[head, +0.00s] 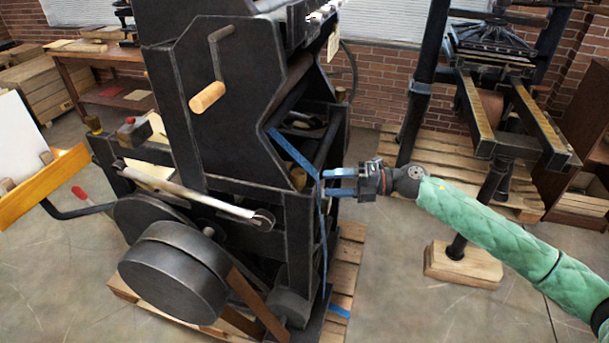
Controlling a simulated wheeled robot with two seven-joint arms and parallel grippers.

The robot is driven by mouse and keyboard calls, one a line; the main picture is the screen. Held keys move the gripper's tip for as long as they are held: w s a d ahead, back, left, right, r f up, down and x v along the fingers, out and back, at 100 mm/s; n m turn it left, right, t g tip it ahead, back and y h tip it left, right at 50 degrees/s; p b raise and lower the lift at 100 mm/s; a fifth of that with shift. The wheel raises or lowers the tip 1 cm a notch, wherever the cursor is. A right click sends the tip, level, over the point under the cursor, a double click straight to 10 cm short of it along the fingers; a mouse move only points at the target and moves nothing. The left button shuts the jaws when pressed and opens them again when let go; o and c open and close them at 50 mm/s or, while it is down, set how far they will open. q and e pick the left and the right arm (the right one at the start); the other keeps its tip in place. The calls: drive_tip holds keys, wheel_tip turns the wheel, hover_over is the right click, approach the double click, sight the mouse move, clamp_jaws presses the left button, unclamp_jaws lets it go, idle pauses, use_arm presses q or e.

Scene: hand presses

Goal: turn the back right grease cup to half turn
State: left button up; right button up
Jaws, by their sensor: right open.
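The dark press (225,110) stands in the middle of the head view. A small brass-coloured piece (298,178), which looks like a grease cup, sits in the right side of its frame. Another small brass-coloured piece (340,94) shows higher up and farther back on that side. I cannot tell for sure which is the back right grease cup, nor how far either is turned. My right gripper (328,182) is at the press's right side, with its blue fingers apart and pointing left toward the lower brass piece. No thing shows between the fingers. My left gripper is out of view.
A thin blue strap (293,153) runs along the press's right side and hangs down close to my right fingertips. The press stands on a wooden pallet (348,262). A second press (486,100) stands at the back right. Bare floor (395,290) lies below my right arm.

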sight(305, 173)
drive_tip(key=a+n+p, duration=0.1)
drive_tip(key=a+n, duration=0.1)
drive_tip(key=n, duration=0.3)
drive_tip(key=w+a+r+n+p, duration=0.1)
drive_tip(key=a+n, duration=0.1)
drive_tip(key=n, duration=0.3)
drive_tip(key=a+n+p, duration=0.1)
drive_tip(key=a+n, duration=0.2)
drive_tip(key=n, duration=0.1)
drive_tip(key=shift+w+r+n+t+y, duration=0.25)
drive_tip(key=shift+w+n+t+y, duration=0.1)
drive_tip(key=shift+n+t+y, duration=0.05)
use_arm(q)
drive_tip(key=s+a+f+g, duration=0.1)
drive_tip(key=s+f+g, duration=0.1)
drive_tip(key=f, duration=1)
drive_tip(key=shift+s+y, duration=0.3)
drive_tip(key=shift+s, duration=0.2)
use_arm(e)
drive_tip(key=shift+a, duration=0.4)
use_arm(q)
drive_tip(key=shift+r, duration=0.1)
use_arm(e)
drive_tip(key=shift+c, duration=0.2)
drive_tip(key=c, duration=0.9)
drive_tip(key=shift+c, duration=0.2)
